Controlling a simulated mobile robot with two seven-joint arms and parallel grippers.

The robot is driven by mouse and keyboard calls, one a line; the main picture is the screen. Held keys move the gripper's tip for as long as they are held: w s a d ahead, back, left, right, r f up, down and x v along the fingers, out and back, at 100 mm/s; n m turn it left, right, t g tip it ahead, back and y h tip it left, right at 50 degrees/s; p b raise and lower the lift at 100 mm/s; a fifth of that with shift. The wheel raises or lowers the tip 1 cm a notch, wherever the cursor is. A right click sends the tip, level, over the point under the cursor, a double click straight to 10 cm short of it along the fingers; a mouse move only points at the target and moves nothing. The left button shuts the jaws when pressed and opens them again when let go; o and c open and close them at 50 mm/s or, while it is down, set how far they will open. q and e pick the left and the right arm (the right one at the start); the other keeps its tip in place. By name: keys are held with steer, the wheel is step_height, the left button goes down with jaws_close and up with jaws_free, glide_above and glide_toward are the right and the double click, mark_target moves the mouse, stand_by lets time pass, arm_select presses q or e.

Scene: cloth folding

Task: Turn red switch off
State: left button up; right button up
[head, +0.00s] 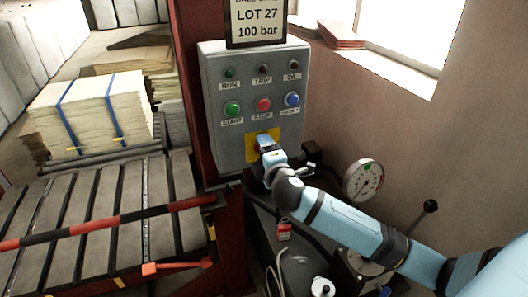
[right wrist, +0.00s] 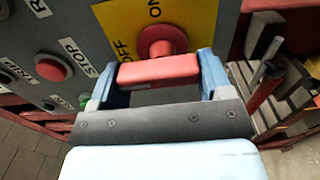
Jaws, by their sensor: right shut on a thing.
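The red switch (right wrist: 158,70) has a round hub and a bar handle. It sits on a yellow plate (right wrist: 120,15) marked OFF and ON, low on the grey control box (head: 222,160). My right gripper (right wrist: 158,66) has one blue finger at each end of the red bar and is shut on it. In the head view my right gripper (head: 265,143) reaches the yellow plate from the right and hides most of the switch. I cannot tell which mark the handle points to. My left gripper is in neither view.
Above the switch are the green START button (head: 232,109), the red STOP button (head: 263,104) and a blue button (head: 292,100). A dial gauge (head: 363,180) stands right of the box. A red-black striped bar (head: 100,225) crosses the slatted bed at left.

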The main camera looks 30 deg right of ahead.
steer(key=o, duration=0.9)
steer(key=b+v, duration=0.2)
steer(key=v, duration=1.2)
steer(key=shift+w, duration=0.1)
